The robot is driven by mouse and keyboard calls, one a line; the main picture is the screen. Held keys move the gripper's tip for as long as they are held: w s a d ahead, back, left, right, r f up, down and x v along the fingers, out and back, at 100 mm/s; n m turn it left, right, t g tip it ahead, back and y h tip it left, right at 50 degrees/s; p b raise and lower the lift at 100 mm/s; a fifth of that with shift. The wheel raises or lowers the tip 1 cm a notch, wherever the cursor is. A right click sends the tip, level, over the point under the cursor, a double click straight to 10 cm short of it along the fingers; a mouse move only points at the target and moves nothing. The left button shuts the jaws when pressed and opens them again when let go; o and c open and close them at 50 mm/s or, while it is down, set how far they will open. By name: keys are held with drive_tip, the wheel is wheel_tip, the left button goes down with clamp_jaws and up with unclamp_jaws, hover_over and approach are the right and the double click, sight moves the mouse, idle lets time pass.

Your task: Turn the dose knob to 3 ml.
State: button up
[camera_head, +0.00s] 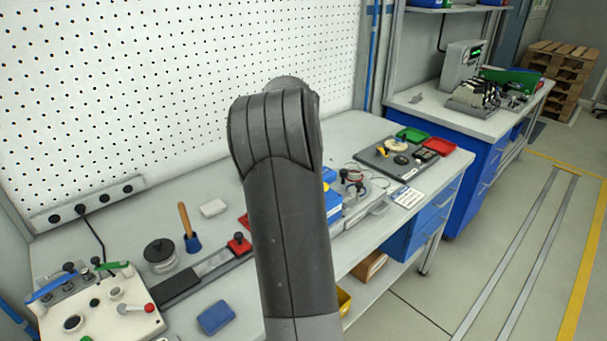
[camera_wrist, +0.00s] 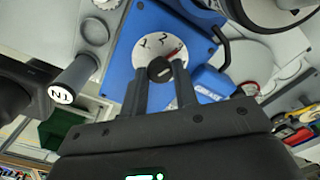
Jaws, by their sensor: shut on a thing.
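In the wrist view, the dose knob (camera_wrist: 160,69) is a small dark round knob on a white dial. The dial (camera_wrist: 152,27) is on a blue housing (camera_wrist: 120,60) and carries the numbers 1 and 2, with a red mark to the right near a further number that I cannot read clearly. My gripper (camera_wrist: 159,75) has one finger on each side of the knob and is shut on it. In the head view, my own arm hides my gripper and the knob.
In the wrist view, a grey cylinder marked N1 (camera_wrist: 70,82) stands left of the housing, and a blue labelled part (camera_wrist: 210,84) lies right of my fingers. The head view shows a crowded bench, with a dark tray (camera_head: 403,158) and red bin (camera_head: 440,147) right of my arm.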

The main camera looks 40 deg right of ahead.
drive_tip(key=o, duration=1)
wheel_tip(320, 180, up, 11)
drive_tip(key=shift+f, duration=0.1)
idle(0.4)
